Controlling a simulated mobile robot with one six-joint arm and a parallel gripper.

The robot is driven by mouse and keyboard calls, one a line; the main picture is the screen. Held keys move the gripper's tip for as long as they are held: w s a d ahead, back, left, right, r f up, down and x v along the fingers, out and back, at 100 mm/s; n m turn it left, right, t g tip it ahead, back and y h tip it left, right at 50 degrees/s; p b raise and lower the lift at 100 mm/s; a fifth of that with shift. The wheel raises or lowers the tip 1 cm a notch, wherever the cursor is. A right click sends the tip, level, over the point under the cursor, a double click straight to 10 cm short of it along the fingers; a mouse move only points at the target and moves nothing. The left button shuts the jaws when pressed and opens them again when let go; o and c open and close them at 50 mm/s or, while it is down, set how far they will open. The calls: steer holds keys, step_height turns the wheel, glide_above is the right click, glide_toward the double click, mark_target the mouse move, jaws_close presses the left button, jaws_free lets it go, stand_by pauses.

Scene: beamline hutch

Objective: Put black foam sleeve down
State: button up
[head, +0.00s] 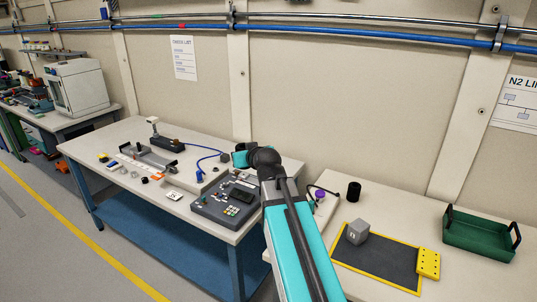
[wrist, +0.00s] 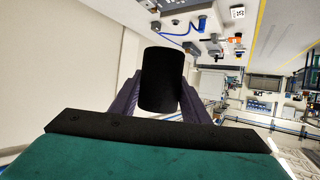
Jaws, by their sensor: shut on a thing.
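The black foam sleeve (wrist: 163,80), a plain black cylinder, is held between the dark purple fingers of my gripper (wrist: 161,98) in the wrist view. The fingers press on it from both sides, and the sleeve sticks out beyond them. No surface touches it that I can see. In the head view my arm reaches up in front of the gap between two benches. Its elbow hides part of the wrist, and I cannot make out the fingers or the held sleeve there.
The left bench (head: 128,132) carries a keypad console (head: 226,204), a blue cable and small parts. The right bench holds a black cylinder (head: 354,191), a yellow-edged dark mat (head: 385,265) with a grey cube (head: 356,232), a yellow block (head: 428,263) and a green tray (head: 480,237).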

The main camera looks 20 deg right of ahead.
steer(key=a, duration=0.3)
steer(key=a+r, duration=0.1)
steer(key=a, duration=0.1)
steer(key=shift+s+r, duration=0.1)
steer(key=shift+s, duration=0.3)
steer(key=shift+s+d, duration=0.1)
